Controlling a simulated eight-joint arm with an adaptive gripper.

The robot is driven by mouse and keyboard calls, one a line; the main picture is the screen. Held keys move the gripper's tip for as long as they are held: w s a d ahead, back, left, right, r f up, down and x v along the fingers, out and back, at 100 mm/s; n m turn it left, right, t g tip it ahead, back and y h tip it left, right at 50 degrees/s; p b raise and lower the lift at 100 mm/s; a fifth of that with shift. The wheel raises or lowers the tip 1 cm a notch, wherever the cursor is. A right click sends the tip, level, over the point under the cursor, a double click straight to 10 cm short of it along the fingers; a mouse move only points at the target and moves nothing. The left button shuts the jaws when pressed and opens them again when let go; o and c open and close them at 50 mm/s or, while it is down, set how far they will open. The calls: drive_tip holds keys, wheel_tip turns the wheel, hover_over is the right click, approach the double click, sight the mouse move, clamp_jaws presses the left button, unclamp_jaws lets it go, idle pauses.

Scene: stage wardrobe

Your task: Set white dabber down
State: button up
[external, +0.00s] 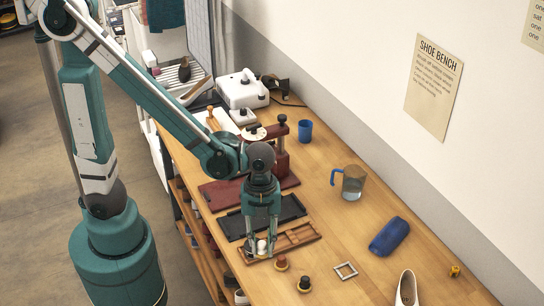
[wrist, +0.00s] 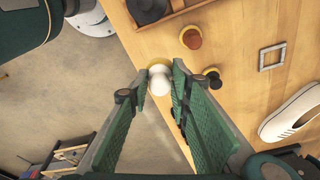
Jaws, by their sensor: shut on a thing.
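The white dabber (wrist: 158,79) is between the fingers of my gripper (wrist: 164,82), with a yellow rim at its far end. In the external view the white dabber (external: 262,248) shows low between the fingertips of my gripper (external: 262,250), close to the left end of a wooden compartment tray (external: 308,238). I cannot tell whether its bottom touches the bench. A brown dabber (external: 281,262) and a black dabber (external: 304,284) stand on the bench to the right, both with yellow bases. They also show in the wrist view, the brown one (wrist: 192,38) and the black one (wrist: 212,78).
On the wooden bench (external: 340,225) are a square metal frame (external: 346,270), a white shoe (external: 406,290), a blue roll (external: 390,236), a jug (external: 352,184) and a blue cup (external: 305,131). A black tray (external: 290,209) lies behind the compartment tray. The bench's left edge is close to my gripper.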

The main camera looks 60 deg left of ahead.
drive_tip(key=shift+s, duration=0.4)
drive_tip(key=shift+f, duration=0.15)
drive_tip(key=shift+f+b, duration=0.55)
drive_tip(key=shift+f, duration=2.3)
drive_tip(key=shift+f+b, duration=0.35)
drive_tip(key=shift+f, duration=1.7)
drive_tip(key=shift+f, duration=0.15)
